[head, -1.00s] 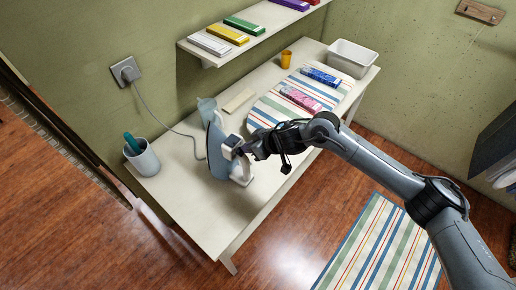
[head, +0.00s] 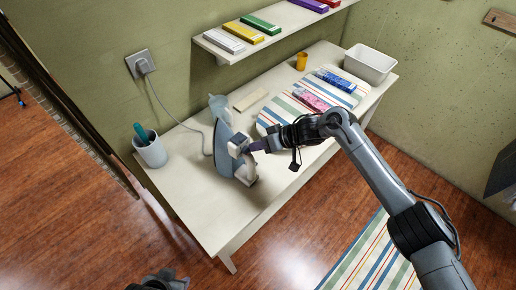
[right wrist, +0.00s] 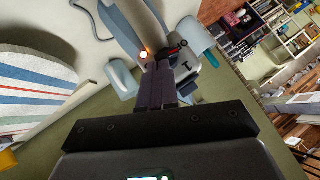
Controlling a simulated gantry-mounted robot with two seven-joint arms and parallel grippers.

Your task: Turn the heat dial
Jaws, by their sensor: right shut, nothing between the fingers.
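The iron (head: 226,148) stands on end on the white table, with its blue-grey soleplate toward the left and its white body toward my right arm. My right gripper (head: 251,147) is at the iron's white body, shut and empty. In the right wrist view its dark fingers (right wrist: 170,92) reach to the iron's pale body (right wrist: 208,80), beside a glowing orange light (right wrist: 144,54). A small dark pointer mark, perhaps on the heat dial (right wrist: 187,67), shows just past the fingertips. I cannot tell whether they touch it. A dark part, likely my left gripper (head: 162,281), shows at the bottom edge.
The iron's cord runs to a wall socket (head: 141,64). A cup (head: 150,151) stands at the table's left end. A shelf (head: 285,27) hangs above.

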